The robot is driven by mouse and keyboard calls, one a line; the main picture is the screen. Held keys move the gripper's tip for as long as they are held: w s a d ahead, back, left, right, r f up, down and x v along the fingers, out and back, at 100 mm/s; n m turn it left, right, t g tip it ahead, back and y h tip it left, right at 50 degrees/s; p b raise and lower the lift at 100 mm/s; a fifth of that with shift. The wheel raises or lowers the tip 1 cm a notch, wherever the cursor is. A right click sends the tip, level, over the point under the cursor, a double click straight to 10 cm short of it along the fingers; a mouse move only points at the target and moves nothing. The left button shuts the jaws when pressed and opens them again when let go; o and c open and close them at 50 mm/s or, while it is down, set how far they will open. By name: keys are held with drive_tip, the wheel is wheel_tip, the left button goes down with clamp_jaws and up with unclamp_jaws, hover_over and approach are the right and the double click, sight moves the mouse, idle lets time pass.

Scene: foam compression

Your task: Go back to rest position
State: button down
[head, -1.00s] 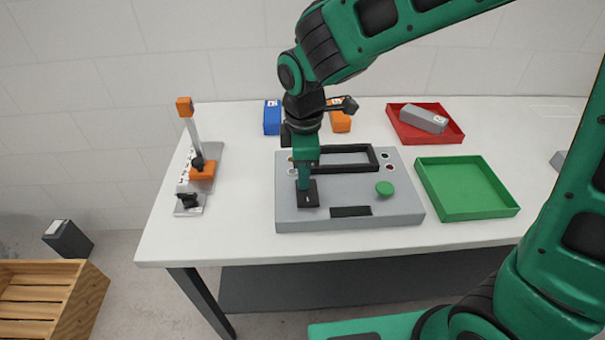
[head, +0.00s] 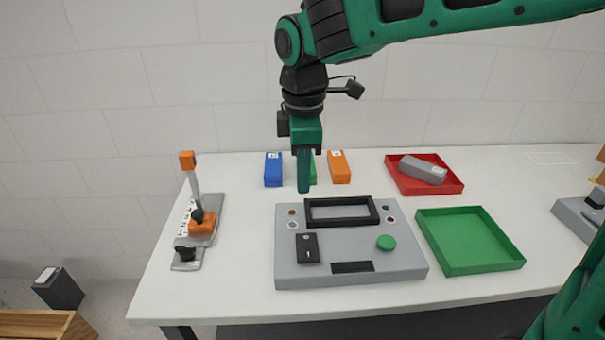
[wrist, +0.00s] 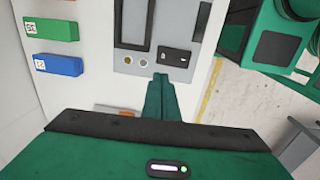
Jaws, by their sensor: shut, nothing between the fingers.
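My gripper (head: 304,190) is shut and empty, pointing down in the air above the back left part of the grey control panel. In the wrist view its closed green fingers (wrist: 161,78) reach toward the panel's edge. The grey panel (head: 290,270) lies on the white table with a black frame (head: 341,212), a black switch block (head: 307,248) and a green button (head: 386,242). The fingers are apart from all of these.
A lever device (head: 200,220) stands at the left. Blue (head: 273,169) and orange (head: 339,166) blocks are at the back, with a green one partly hidden behind the fingers. A red tray (head: 455,184) holds a grey block (head: 422,170); an empty green tray (head: 470,241) is at right.

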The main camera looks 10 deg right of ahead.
drive_tip(key=shift+r, duration=0.35)
